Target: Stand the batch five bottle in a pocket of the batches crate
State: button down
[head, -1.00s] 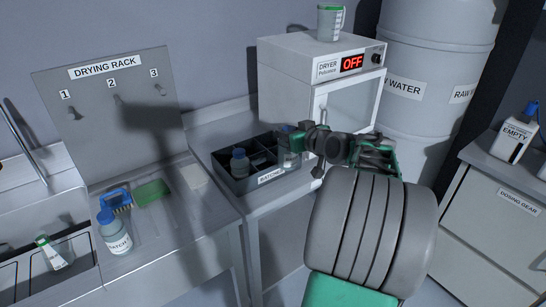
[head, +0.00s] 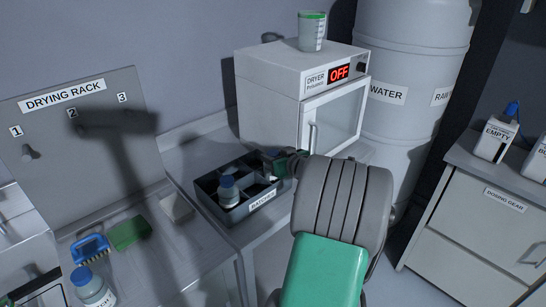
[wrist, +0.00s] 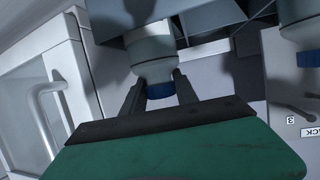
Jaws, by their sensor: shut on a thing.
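The batches crate (head: 262,201) is a dark divided box on the bench, with a label on its front. My gripper (wrist: 160,88) is shut on a pale bottle (wrist: 152,45) by its neck, just below the blue cap. Its batch label is not readable. In the head view my gripper (head: 278,160) is at the crate's right rear, largely hidden by my arm. The held bottle is at or over a pocket there; I cannot tell whether its base touches the floor. Another blue-capped bottle (head: 229,192) stands in a front left pocket; it also shows in the wrist view (wrist: 302,25).
At left are the drying rack (head: 75,130), a blue brush (head: 90,248), a green pad (head: 128,232) and another bottle (head: 93,290).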

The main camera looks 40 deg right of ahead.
jog(key=shift+f, duration=0.2)
jog(key=c, duration=0.9)
grip_release()
jog(key=shift+c, duration=0.2)
jog(key=shift+r, duration=0.1)
jog(key=b+v, duration=0.2)
jog(key=v, duration=1)
